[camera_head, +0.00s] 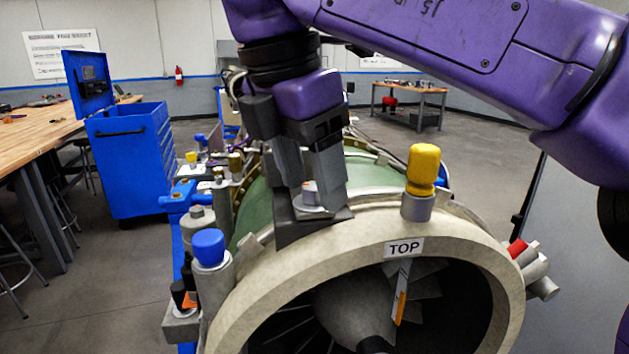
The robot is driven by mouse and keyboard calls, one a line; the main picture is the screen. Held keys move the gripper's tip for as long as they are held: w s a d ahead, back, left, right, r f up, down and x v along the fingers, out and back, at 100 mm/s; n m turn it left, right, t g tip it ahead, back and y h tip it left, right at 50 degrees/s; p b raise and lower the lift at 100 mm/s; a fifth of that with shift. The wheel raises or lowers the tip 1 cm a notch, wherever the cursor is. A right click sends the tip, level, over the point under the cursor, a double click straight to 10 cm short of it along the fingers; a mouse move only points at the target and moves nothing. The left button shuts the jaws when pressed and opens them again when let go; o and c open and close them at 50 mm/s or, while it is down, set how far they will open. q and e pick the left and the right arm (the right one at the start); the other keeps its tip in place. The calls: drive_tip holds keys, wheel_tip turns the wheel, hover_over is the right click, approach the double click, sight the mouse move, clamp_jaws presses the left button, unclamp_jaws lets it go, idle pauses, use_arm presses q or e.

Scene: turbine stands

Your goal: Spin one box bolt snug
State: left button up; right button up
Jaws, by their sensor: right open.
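A dark grey angular box (290,234) sits on top of the turbine's pale front ring (462,246), left of the TOP label. A small light grey bolt (310,198) with a reddish spot stands on the box's upper side, on a pale round base. My right gripper (312,192) reaches down from above, with one finger left of the bolt and one to its right and behind. Its fingers are apart; I cannot tell whether either touches the bolt. The fingers hide part of the box and bolt. My left gripper is not in view.
A yellow-capped post (422,170) stands close right of the gripper. A blue-capped post (208,248) stands at the ring's left, and a red-capped fitting (517,248) at its right. A blue tool cabinet (130,160) and wooden bench (40,130) are farther left.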

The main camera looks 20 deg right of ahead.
sight(310, 186)
drive_tip(key=shift+w+d+p+v, duration=0.1)
drive_tip(key=shift+d+p+v, duration=0.1)
drive_tip(key=shift+p+v, duration=0.65)
drive_tip(key=shift+w+d+p+v, duration=0.1)
drive_tip(key=shift+d+p+v, duration=0.1)
drive_tip(key=shift+p+v, duration=0.6)
drive_tip(key=shift+d+p+v, duration=0.15)
drive_tip(key=shift+p+v, duration=0.6)
drive_tip(key=shift+v, duration=0.1)
